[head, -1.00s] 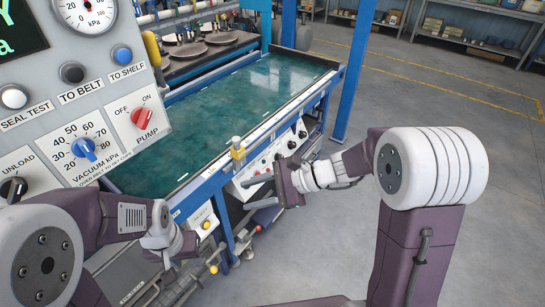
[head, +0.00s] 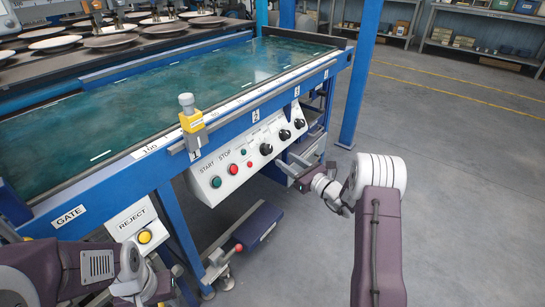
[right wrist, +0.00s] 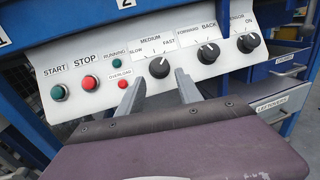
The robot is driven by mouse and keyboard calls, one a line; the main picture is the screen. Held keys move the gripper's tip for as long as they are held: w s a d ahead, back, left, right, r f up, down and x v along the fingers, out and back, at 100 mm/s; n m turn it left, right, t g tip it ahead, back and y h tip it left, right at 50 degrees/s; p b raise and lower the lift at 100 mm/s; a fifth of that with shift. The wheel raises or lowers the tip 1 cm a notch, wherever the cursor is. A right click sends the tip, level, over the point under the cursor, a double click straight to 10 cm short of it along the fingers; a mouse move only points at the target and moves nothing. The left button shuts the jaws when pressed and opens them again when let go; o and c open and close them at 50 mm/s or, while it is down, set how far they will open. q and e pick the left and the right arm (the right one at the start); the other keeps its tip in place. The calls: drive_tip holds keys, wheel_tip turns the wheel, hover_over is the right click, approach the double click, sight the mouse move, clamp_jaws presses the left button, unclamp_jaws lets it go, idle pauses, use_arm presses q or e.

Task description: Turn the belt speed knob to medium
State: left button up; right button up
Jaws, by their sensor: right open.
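The belt speed knob (right wrist: 159,67) is black and round on the sloping white control panel, under the words SLOW, MEDIUM and FAST. Its light mark seems to lean up and right, but it is too small to read surely. In the head view it is the leftmost black knob (head: 266,149). My right gripper (right wrist: 159,90) is open and empty; its two fingers point at the panel, below and in front of this knob, apart from it. It also shows in the head view (head: 287,165). My left gripper (head: 140,287) is at the lower left, its jaws unclear.
The green START button (right wrist: 59,93) and red STOP button (right wrist: 91,83) are left of the knob. A FORWARD/BACK knob (right wrist: 208,53) and a SENSOR knob (right wrist: 249,40) are to its right. Floor at right is clear.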

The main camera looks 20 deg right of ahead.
sight(270, 149)
drive_tip(key=b+x, duration=0.1)
drive_tip(key=x, duration=0.2)
drive_tip(key=b+x, duration=0.1)
drive_tip(key=x, duration=0.2)
drive_tip(key=shift+w+a+f+b, duration=0.25)
drive_tip(key=shift+w+b, duration=0.1)
drive_tip(key=shift+b, duration=0.05)
drive_tip(key=shift+w+a+r, duration=0.2)
drive_tip(key=shift+w+a, duration=0.05)
drive_tip(key=shift+w, duration=0.3)
clamp_jaws()
drive_tip(key=shift+d+f+n+y+b, duration=0.15)
drive_tip(key=shift+n+y+b, duration=0.25)
drive_tip(key=shift+n+b, duration=0.4)
drive_tip(key=n+g+y+b, duration=0.1)
drive_tip(key=n, duration=0.2)
drive_tip(key=shift+d+n+y, duration=0.1)
drive_tip(key=shift+n+y, duration=0.2)
drive_tip(key=shift+y, duration=0.1)
drive_tip(key=n, duration=0.1)
drive_tip(key=n+g+y, duration=0.1)
drive_tip(key=n, duration=0.1)
drive_tip(key=shift+w+g+y, duration=0.1)
drive_tip(key=shift+g+y, duration=0.2)
drive_tip(key=shift+d+n+g+y, duration=0.1)
drive_tip(key=shift+n+g+y, duration=0.6)
drive_tip(key=shift+n, duration=1.1)
drive_tip(key=shift+w+n, duration=0.1)
drive_tip(key=shift+n, duration=0.2)
